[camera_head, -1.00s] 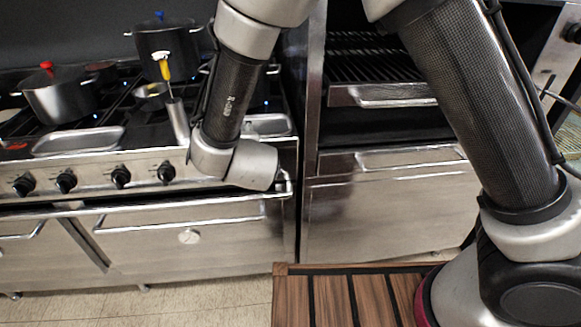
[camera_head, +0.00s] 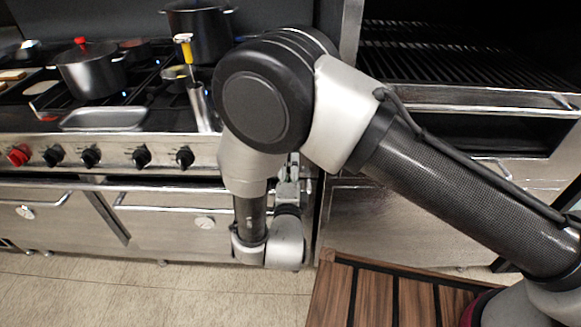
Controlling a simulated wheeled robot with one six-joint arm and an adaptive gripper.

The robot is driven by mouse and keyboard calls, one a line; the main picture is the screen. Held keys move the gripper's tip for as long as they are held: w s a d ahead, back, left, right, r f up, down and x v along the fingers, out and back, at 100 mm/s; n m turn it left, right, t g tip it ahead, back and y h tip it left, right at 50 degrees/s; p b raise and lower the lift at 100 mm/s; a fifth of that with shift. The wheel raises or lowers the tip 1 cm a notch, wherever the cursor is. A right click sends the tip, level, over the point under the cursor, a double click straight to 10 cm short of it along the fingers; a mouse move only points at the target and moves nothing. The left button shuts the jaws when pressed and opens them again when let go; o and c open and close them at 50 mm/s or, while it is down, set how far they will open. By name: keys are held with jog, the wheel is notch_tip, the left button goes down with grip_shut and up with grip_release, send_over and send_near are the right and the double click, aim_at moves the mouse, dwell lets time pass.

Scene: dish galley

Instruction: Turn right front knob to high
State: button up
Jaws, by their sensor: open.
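The range front carries a row of knobs: a red knob (camera_head: 18,155) at the far left, then black knobs, with the rightmost visible black knob (camera_head: 185,158) just left of my arm. My arm covers the right end of the knob panel, so any knob there is hidden. My gripper (camera_head: 290,178) shows only in part behind my arm, in front of the range's right end. It looks empty and touches no visible knob; its fingertips are hard to make out.
A pot with a red lid knob (camera_head: 90,72), a larger dark pot (camera_head: 198,35) and a metal tray (camera_head: 104,118) are on the range top. An oven handle rail (camera_head: 100,182) runs below the knobs. A grill unit (camera_head: 440,97) stands right; a slatted wooden surface (camera_head: 375,295) is in front.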

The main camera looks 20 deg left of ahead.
jog(key=shift+w+a, duration=0.2)
jog(key=shift+w, duration=0.5)
jog(key=c, duration=1.1)
